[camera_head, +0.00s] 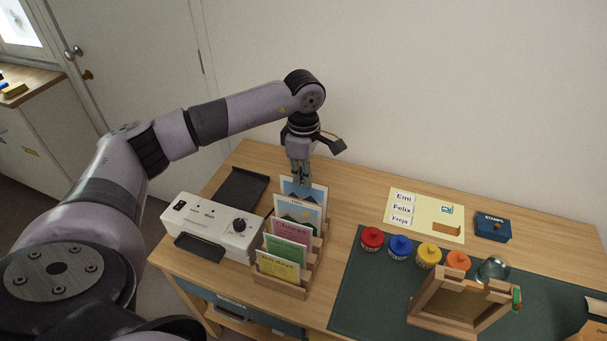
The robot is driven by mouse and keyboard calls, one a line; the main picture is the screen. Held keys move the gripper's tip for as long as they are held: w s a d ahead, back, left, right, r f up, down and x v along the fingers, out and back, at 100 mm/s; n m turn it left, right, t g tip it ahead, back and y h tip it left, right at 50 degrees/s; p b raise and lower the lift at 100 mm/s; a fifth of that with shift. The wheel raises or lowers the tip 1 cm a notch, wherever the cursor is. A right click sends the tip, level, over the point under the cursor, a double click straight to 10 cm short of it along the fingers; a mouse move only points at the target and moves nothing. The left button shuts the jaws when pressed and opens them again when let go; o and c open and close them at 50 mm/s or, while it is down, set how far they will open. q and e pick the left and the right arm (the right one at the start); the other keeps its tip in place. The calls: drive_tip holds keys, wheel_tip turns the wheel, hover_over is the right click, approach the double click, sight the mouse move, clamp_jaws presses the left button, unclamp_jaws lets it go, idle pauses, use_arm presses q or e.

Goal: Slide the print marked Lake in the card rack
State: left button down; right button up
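The card rack (287,288) is a wooden stepped holder on the desk, with several cards standing in a row. The rearmost card is a blue-topped print (317,196) with a small caption that I cannot read surely; it may be the one marked Lake. A print with a dark hill shape (297,213) stands in front of it. My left gripper (301,183) points down at the top of the rearmost print, its fingertips overlapping it. The fingers look close together, but whether they hold the print is unclear. My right gripper is out of view.
A white device (208,226) and a black tray (241,189) stand left of the rack. Pink (289,230), green and yellow cards fill its front slots. To the right are a green mat (376,306), several coloured jars, a wooden stand (443,323) and a blue stamps box (492,227).

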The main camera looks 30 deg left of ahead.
use_arm(q)
drive_tip(key=c, duration=2.3)
unclamp_jaws()
drive_tip(key=o, duration=0.6)
drive_tip(key=o, duration=0.4)
drive_tip(key=shift+r+p, duration=1.65)
drive_tip(key=shift+r, duration=1.35)
